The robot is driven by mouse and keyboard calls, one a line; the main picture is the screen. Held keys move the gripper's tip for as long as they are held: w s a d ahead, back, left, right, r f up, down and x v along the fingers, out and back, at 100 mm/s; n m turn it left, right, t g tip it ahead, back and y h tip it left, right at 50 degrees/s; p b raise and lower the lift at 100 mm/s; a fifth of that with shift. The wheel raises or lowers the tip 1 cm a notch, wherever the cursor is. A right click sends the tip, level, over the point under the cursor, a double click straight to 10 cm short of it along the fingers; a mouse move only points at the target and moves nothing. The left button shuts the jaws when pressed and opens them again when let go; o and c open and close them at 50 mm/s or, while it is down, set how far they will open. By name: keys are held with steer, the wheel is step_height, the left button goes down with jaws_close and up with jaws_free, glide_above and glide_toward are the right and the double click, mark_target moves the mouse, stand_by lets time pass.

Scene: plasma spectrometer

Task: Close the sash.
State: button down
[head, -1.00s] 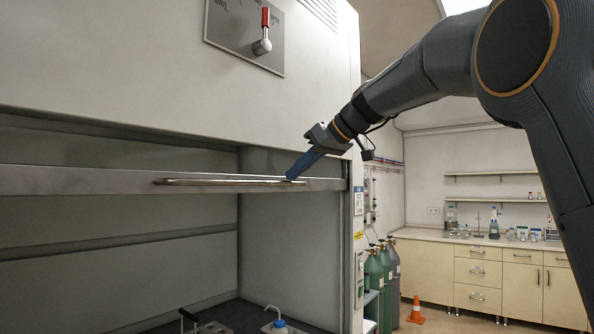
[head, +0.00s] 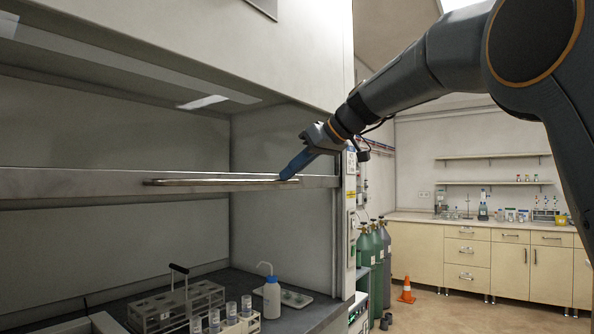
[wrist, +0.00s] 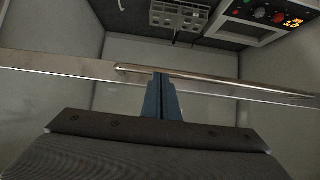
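The sash (head: 80,184) is a pale metal-edged bar across the fume hood's front, partway down, with open space below it. Its long thin handle (head: 215,182) runs along the front of the bar. My gripper (head: 287,176) is at the handle's right end in the head view, with blue fingers angled down to it. In the wrist view my gripper (wrist: 159,76) has its two fingers together, and their tips meet or overlap the handle (wrist: 215,80). The fingers lie side by side along the handle, not visibly around it. The exact contact is hidden.
Inside the hood stand a grey rack (head: 178,305), a tube rack (head: 240,325) and a wash bottle (head: 271,297). Green gas cylinders (head: 366,258) stand right of the hood, and an orange cone (head: 406,290) is on the floor. Cabinets line the back wall.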

step_height(320, 180, down, 43)
steer(key=b, duration=3.8)
steer(key=shift+a, duration=0.25)
steer(key=shift+s+f, duration=0.1)
steer(key=shift+f, duration=0.05)
